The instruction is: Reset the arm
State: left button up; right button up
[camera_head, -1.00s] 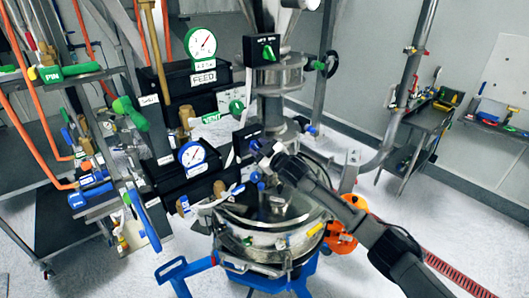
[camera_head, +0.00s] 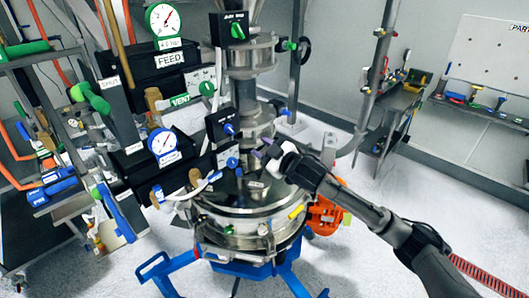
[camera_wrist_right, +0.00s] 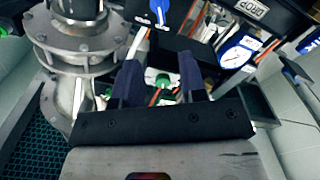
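My right gripper (camera_head: 263,152) is beside the steel column of the powder sifter (camera_head: 248,232), above the sifter's round drum in the head view. In the right wrist view its two dark fingers (camera_wrist_right: 158,82) stand apart with nothing held between them. The column with its bolted flanges (camera_wrist_right: 75,40) is left of the fingers there. My left gripper is in neither view now.
Black boxes with a FEED gauge (camera_head: 163,20) and a lower blue gauge (camera_head: 163,142) stand left of the column. A tool rack (camera_head: 60,190) is at far left. An orange part (camera_head: 325,216) sits right of the drum. A side bench (camera_head: 390,105) stands at the back right.

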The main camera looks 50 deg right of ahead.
jog(key=shift+s, duration=0.35)
dwell(0.5)
jog(key=s+a+f+m+g, duration=0.1)
jog(key=s+a+f+g, duration=0.4)
jog(key=s+a+f, duration=0.5)
jog(key=s+a+f+m+g, duration=0.2)
jog(key=s+a+f+g, duration=0.35)
jog(key=s+f, duration=0.75)
jog(key=s+a+f+m+g, duration=0.1)
jog(key=s+a+f+g, duration=0.3)
jog(key=s+a+f, duration=0.8)
jog(key=s+d+r+p, duration=0.1)
jog(key=d+r+p, duration=0.1)
jog(key=r+p, duration=0.4)
jog(key=s+d+r+p, duration=0.1)
jog(key=r+p, duration=0.5)
jog(key=r, duration=0.4)
jog(key=shift+s+d+p, duration=0.35)
jog(key=shift+d+p, duration=0.05)
